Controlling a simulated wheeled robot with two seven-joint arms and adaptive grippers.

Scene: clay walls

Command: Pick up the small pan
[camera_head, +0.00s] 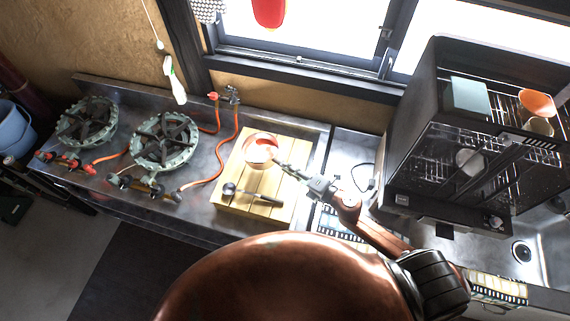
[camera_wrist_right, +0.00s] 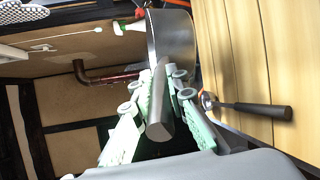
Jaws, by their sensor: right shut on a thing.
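The small pan (camera_head: 260,150) shows at the upper part of the wooden board (camera_head: 297,157), with a reddish, bright inside in the head view. In the right wrist view its grey metal body (camera_wrist_right: 172,42) is beyond my fingers, and its handle runs back between them. My right gripper (camera_head: 281,165) reaches in from the right and is shut on the pan's handle; its pale green fingers (camera_wrist_right: 165,85) lie on either side of it. I cannot tell whether the pan's base touches the board. My left gripper is not in view.
A dark-handled ladle (camera_head: 256,194) lies on the board below the pan. Two gas burners (camera_head: 165,140) with orange hoses stand to the left on the metal counter. A dark dish cabinet (camera_head: 440,120) stands at right. A window is behind.

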